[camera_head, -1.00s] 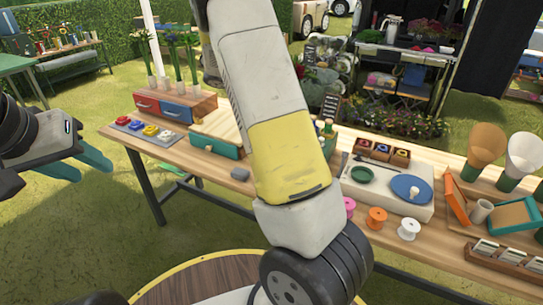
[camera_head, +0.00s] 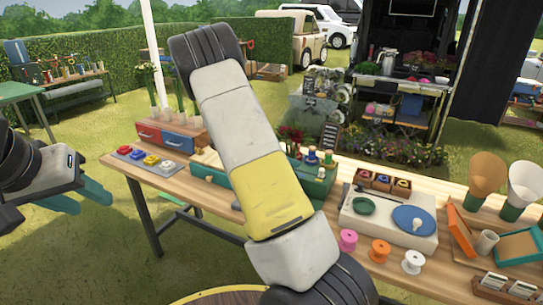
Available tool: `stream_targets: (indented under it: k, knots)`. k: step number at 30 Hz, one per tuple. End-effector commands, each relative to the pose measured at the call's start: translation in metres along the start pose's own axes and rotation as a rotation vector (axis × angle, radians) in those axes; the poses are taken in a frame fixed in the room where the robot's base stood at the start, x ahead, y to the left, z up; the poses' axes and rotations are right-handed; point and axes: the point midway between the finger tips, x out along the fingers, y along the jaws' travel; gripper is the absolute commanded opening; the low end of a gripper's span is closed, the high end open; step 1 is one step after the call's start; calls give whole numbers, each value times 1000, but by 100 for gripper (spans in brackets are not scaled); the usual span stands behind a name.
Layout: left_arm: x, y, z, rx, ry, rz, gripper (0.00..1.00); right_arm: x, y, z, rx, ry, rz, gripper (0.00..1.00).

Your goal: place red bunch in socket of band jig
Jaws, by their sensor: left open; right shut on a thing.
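A bunch of dark red flowers (camera_head: 290,134) shows just right of my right arm's links, above the back edge of the table. Its lower part is hidden, so I cannot tell what holds it. My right gripper is hidden; only its arm crosses the middle of the view. My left gripper (camera_head: 78,200), with teal fingers, is open and empty, off the table's left end. I cannot tell for sure which thing is the band jig; a pale board (camera_head: 362,222) with a green dish and a blue disc lies right of my arm.
Vases of stems stand at the back left.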

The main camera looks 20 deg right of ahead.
Motion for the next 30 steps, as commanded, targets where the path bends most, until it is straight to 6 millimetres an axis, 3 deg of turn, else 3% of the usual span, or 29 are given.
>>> stream_targets:
  k: [5,6,9,20,23,30]
  knots:
    - [0,0,0,0,0,0,42,2,0,-3,0,-1,0,0]
    - [0,0,0,0,0,0,42,2,0,-3,0,0,0,30]
    - [0,0,0,0,0,0,42,2,0,-3,0,0,0,45]
    - [0,0,0,0,0,0,42,-1,0,1,1,0,1,45]
    - [0,0,0,0,0,0,42,-13,1,0,0,0,2,45]
    - [0,0,0,0,0,0,42,-65,1,0,-1,1,5,45]
